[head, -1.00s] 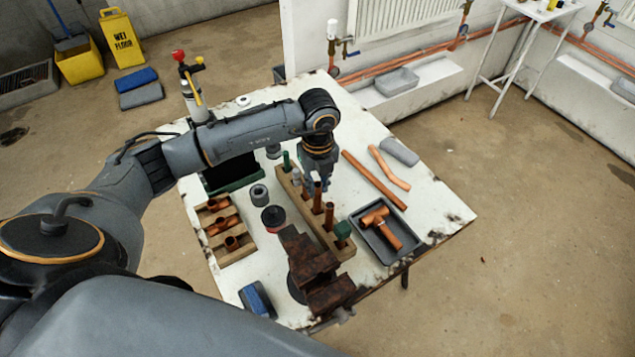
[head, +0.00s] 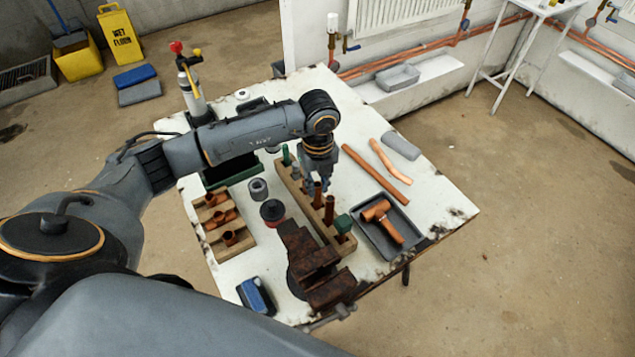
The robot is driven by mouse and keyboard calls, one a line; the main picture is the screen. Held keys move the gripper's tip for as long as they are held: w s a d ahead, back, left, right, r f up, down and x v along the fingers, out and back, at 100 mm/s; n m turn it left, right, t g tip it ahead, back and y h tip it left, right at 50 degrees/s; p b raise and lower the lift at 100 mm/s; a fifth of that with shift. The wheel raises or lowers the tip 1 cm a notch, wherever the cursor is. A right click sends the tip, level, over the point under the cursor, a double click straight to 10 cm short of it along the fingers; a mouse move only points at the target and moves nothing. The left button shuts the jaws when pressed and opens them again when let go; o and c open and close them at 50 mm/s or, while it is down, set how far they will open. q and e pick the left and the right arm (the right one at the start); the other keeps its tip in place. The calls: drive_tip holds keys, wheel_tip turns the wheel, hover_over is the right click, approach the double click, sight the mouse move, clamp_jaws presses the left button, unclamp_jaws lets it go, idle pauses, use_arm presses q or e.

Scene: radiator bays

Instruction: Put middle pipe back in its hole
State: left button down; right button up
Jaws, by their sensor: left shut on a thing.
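A long wooden rack (head: 318,222) stands on the white bench, with several upright pieces along it. My left gripper (head: 314,186) points down over the middle of the rack and is shut on a short copper pipe (head: 317,197). The pipe is upright and close to the rack. The gripper and pipe hide the hole there, so I cannot tell how far the pipe is in. Another copper pipe (head: 329,210) stands nearer in the rack. Green-topped pieces stand at the far end (head: 286,155) and the near end (head: 343,224). My right gripper is out of view.
A rusty vise (head: 313,270) sits just in front of the rack. A grey tray (head: 405,245) with a copper fitting, a loose copper pipe (head: 375,163) and a bent one (head: 390,160) lie to the right. A wooden fitting holder (head: 236,250) is at left.

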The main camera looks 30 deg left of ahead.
use_arm(q)
drive_tip(key=shift+f+b, duration=0.4)
drive_tip(key=shift+f, duration=0.05)
drive_tip(key=c, duration=1.1)
unclamp_jaws()
drive_tip(key=shift+c, duration=0.2)
drive_tip(key=shift+r, duration=0.1)
drive_tip(key=shift+r+p, duration=2.45)
drive_tip(key=shift+r, duration=1.05)
